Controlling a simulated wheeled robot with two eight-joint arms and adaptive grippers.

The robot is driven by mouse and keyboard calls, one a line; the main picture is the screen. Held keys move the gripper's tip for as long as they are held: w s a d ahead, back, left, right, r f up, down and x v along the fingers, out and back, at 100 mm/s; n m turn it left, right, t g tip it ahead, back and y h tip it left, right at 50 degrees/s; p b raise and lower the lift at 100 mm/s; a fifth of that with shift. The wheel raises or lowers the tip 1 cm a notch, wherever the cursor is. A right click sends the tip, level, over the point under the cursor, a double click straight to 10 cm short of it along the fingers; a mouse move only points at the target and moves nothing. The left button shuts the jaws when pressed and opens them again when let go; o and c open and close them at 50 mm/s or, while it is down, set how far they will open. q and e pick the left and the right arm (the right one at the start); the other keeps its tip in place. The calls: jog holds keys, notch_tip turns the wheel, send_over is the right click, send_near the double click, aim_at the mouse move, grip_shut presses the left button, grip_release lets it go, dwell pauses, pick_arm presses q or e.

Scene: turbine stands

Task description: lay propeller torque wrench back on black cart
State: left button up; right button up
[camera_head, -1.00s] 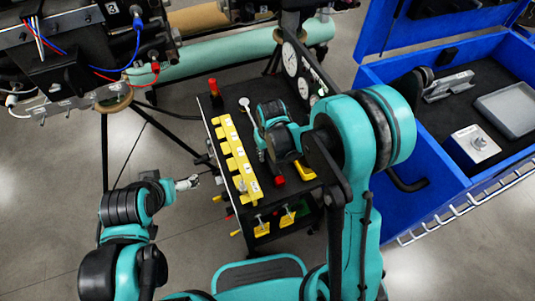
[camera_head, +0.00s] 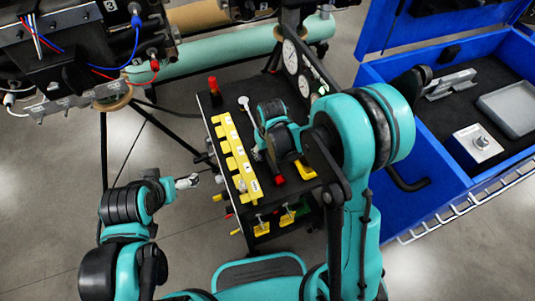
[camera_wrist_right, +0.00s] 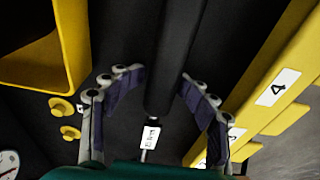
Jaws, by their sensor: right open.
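The torque wrench (camera_head: 250,112) has a pale round head and a thin shaft. It appears to lie on the top of the black cart (camera_head: 226,95), to the right of the yellow numbered rack. My right gripper (camera_head: 259,153) is low over the cart, partly hidden by its own arm. In the right wrist view my right gripper (camera_wrist_right: 160,77) is open, a finger on each side of the wrench's black handle (camera_wrist_right: 178,55). A small white label shows below the handle. My left gripper (camera_head: 187,182) is empty, left of the cart; its jaw opening is too small to judge.
The yellow numbered rack (camera_head: 233,160) runs along the cart's left side. A yellow bin (camera_wrist_right: 45,60) and gauges (camera_head: 290,57) are also on the cart. A blue case (camera_head: 430,190) stands at right. Turbine stand equipment (camera_head: 65,60) is at upper left.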

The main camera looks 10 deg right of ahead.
jog(key=shift+r, duration=0.1)
jog(key=shift+s+d+r+p, duration=0.1)
jog(key=shift+s+r+p, duration=0.1)
jog(key=shift+r+p, duration=1.35)
jog(key=shift+s+r+p, duration=0.15)
jog(key=shift+r+p, duration=0.85)
jog(key=shift+r, duration=0.9)
jog(key=shift+r, duration=0.2)
jog(key=s+d+r+m+t, duration=0.1)
jog(key=s+d+r+t, duration=0.2)
jog(key=s+r, duration=0.4)
jog(key=s+d+r+m+t, duration=0.1)
jog(key=s+d+r+t, duration=0.2)
jog(key=s+r, duration=0.4)
jog(key=shift+d+r+b, duration=0.35)
jog(key=shift+d+b, duration=0.1)
jog(key=shift+d, duration=0.3)
